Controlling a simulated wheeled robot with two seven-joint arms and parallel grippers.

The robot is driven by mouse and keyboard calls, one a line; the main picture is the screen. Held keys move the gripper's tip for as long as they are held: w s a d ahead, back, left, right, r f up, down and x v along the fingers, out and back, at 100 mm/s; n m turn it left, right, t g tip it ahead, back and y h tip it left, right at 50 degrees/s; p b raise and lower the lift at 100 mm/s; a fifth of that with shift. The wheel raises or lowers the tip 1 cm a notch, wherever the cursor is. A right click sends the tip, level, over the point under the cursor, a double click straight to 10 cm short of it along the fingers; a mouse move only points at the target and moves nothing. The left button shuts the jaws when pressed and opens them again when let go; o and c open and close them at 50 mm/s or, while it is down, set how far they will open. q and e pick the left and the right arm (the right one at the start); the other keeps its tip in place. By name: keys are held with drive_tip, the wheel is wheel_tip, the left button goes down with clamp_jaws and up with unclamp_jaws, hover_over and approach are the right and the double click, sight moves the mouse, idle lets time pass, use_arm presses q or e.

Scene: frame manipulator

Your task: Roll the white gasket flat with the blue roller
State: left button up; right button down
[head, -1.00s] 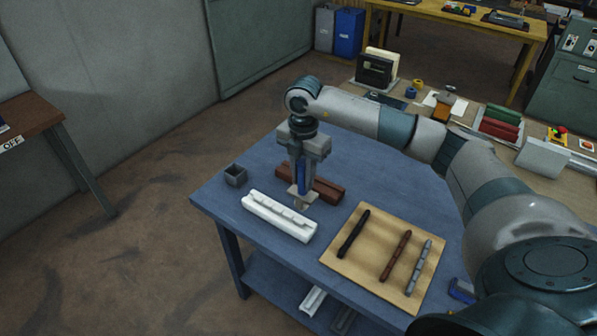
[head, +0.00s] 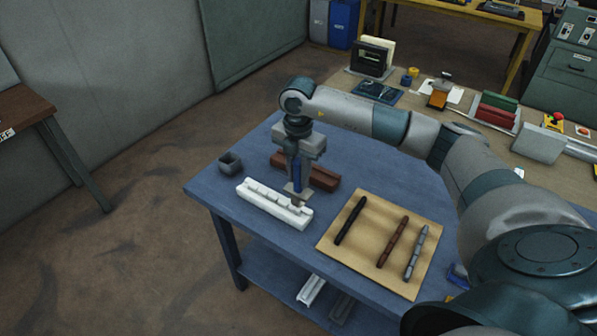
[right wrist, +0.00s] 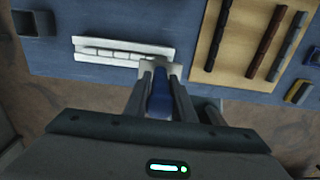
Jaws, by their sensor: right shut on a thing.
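The white frame (head: 262,211) lies on the blue table. A white segmented strip (head: 268,196), seemingly the gasket, lies along its channel; both also show in the right wrist view, as frame (right wrist: 90,57) and strip (right wrist: 110,52). My right gripper (head: 296,179) points down at the frame's right end, shut on the blue roller (head: 297,171). The roller's blue handle (right wrist: 159,103) stands between the fingers in the wrist view. Its pale lower part is over or against the frame's right end; I cannot tell whether it touches the strip. My left gripper is out of view.
A brown frame (head: 322,178) lies just behind the white one. A tan board (head: 345,262) with black, brown and grey strips is to the right. A small grey open box (head: 230,163) stands at the table's left corner. Free blue tabletop lies between box and frames.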

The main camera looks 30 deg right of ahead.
sight(288, 185)
drive_tip(key=shift+f, duration=0.65)
drive_tip(key=shift+f+b, duration=0.65)
idle(0.8)
drive_tip(key=shift+w+a, duration=0.1)
drive_tip(key=shift+w, duration=0.15)
drive_tip(key=shift+w+a+b, duration=0.3)
drive_tip(key=shift+w+b, duration=0.05)
drive_tip(key=shift+w, duration=0.25)
drive_tip(key=shift+w+a+b, duration=0.25)
drive_tip(key=shift+w+b, duration=0.05)
drive_tip(key=shift+w, duration=0.25)
drive_tip(key=shift+w+f, duration=0.1)
